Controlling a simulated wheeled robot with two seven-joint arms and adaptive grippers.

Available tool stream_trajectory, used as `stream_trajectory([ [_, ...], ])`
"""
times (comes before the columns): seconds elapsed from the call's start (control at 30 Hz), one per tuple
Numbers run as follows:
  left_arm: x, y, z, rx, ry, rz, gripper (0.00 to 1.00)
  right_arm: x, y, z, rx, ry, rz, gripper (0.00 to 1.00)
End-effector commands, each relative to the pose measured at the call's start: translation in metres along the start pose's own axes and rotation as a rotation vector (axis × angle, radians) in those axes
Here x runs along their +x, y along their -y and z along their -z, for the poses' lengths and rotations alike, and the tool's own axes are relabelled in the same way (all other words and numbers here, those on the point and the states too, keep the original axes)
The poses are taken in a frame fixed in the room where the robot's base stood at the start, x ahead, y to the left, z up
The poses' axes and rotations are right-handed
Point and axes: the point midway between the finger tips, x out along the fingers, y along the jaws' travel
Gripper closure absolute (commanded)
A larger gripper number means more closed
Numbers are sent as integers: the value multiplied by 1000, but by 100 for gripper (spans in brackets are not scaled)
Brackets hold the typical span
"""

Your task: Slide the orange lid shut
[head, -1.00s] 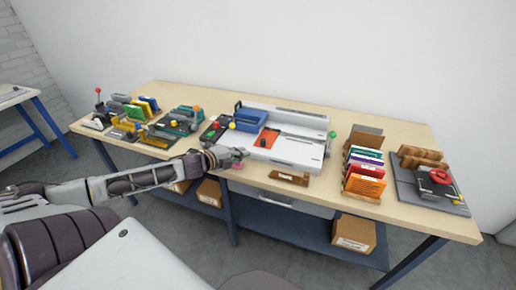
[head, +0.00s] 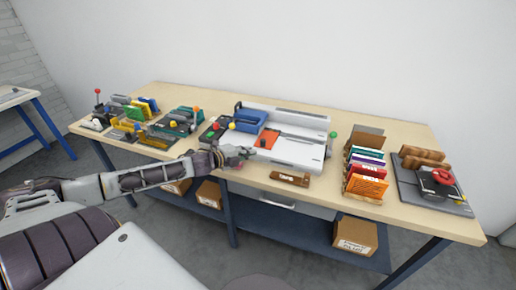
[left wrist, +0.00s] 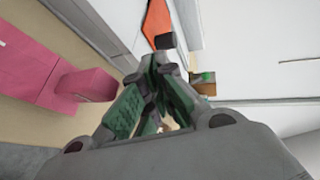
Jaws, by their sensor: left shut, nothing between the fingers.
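The orange lid (head: 267,139) lies on the white machine at the middle of the bench, with a small dark knob at its near end. My left gripper (head: 249,153) is shut and empty, just in front of the lid's near end in the head view. In the left wrist view the shut fingertips (left wrist: 167,60) are close below the dark knob (left wrist: 165,42), beside the orange lid (left wrist: 156,20). I cannot tell whether they touch the knob. My right gripper is in neither view.
The white machine (head: 300,148) has a blue handle part (head: 250,119) behind the lid. A pink thing (left wrist: 30,62) is close left of the fingers in the left wrist view. A brown block (head: 290,179) lies at the bench's front edge, and file cards (head: 366,186) stand to the right.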

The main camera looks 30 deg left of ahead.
Motion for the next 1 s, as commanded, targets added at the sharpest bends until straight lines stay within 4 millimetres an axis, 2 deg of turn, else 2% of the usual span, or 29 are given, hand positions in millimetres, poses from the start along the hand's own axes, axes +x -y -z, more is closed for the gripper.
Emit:
stream_trajectory([
  [0.43,15,1,-1,2,1,1,100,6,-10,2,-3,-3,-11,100],
  [1.0,31,6,-1,1,1,1,100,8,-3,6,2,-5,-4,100],
])
